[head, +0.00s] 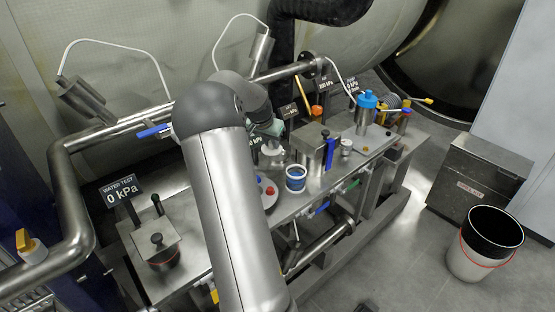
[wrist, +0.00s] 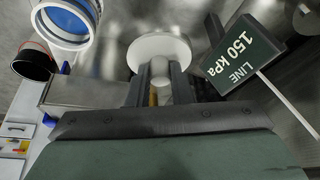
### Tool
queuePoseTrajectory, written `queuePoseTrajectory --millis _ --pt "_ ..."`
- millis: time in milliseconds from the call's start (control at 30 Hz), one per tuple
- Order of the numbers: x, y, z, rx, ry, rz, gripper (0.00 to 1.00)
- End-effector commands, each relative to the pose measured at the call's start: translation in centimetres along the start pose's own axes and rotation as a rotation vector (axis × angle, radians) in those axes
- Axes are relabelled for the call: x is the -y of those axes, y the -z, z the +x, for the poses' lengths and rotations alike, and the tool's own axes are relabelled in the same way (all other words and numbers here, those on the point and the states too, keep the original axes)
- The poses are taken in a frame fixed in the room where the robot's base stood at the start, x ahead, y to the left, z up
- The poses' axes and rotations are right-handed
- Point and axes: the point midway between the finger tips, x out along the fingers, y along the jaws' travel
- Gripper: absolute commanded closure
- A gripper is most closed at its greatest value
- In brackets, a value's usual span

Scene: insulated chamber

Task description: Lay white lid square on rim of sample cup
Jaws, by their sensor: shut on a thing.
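My gripper (wrist: 160,78) is shut on the white lid (wrist: 158,46), a round disc held by its stem between the two fingers. In the head view the lid (head: 272,156) shows as a pale shape under my gripper, partly hidden by my arm. The sample cup (head: 295,178), white with blue bands, stands upright on the steel bench, right of and nearer than the lid. Its open round rim faces up. In the wrist view the cup (wrist: 68,20) is at the upper left, apart from the lid and cut by the top edge.
A steel box with a blue handle (head: 318,150) stands just behind the cup. A round plate with red and blue knobs (head: 266,192) lies left of the cup. A "LINE 150 kPa" sign (wrist: 243,55) is close right of my gripper. A blue-capped cylinder (head: 366,113) stands farther right.

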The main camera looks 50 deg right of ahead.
Motion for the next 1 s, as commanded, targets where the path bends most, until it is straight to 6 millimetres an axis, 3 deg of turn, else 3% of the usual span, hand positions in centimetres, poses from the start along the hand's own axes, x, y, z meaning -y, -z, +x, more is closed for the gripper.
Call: queuePoseTrajectory --millis 167,300,500,600,733,1000 --pt "-2.7 -1.6 -5.3 0.015 -0.062 0.152 1.0" --pt "-6.9 -4.3 -9.9 0.025 -0.151 0.353 1.0" --pt "-12.9 -7.9 -14.2 0.017 -0.27 0.615 1.0" --pt "-14.8 -9.1 -15.2 0.008 -0.309 0.701 1.0" --pt "-16.1 -9.6 -15.5 -0.001 -0.34 0.76 1.0" --pt "-14.1 -6.2 -11.5 -0.007 -0.353 0.774 1.0"
